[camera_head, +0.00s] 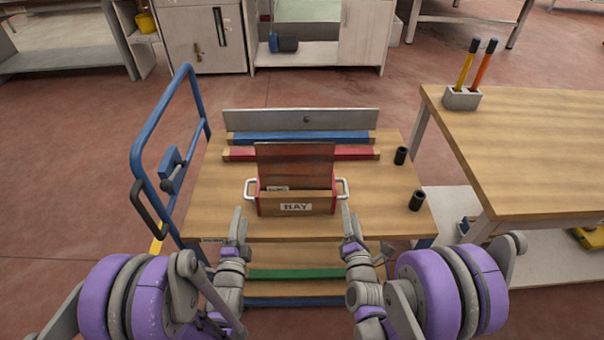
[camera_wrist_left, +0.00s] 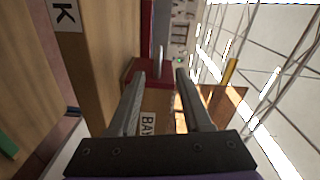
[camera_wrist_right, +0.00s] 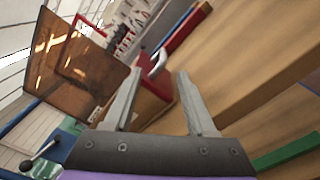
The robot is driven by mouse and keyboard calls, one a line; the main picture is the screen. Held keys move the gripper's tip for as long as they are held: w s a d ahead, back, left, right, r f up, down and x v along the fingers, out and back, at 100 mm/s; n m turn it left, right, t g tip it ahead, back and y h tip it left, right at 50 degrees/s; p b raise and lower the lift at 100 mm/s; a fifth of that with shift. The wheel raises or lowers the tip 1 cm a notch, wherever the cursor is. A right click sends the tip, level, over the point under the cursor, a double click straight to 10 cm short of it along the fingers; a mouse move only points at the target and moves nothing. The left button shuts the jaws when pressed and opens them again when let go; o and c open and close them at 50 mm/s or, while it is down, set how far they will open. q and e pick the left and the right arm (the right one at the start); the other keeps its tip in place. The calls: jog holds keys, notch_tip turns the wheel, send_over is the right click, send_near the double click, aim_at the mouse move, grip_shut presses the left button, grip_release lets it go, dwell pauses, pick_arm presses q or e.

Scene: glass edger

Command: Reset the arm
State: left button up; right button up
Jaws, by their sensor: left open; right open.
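My left gripper (camera_head: 238,228) is open and empty in the head view, in front of the left side of a wooden box labelled "BAY" (camera_head: 320,204). My right gripper (camera_head: 350,224) is open and empty in front of the box's right side. Both are apart from the white side handles. The box has red ends and holds an upright brown glass-like sheet (camera_head: 295,163). In the left wrist view, the open fingers (camera_wrist_left: 160,80) frame the box's red end and label. In the right wrist view, the open fingers (camera_wrist_right: 158,80) point towards a white handle (camera_wrist_right: 157,62).
The box stands on a wooden-topped cart (camera_head: 215,200) with a blue push handle (camera_head: 140,140) at left. Behind it lie red and blue strips and a grey upright plate (camera_head: 350,119). Two black cylinders (camera_head: 416,200) stand at right. A wooden table (camera_head: 530,140) is further right.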

jog(key=shift+s, duration=0.1)
dwell(0.4)
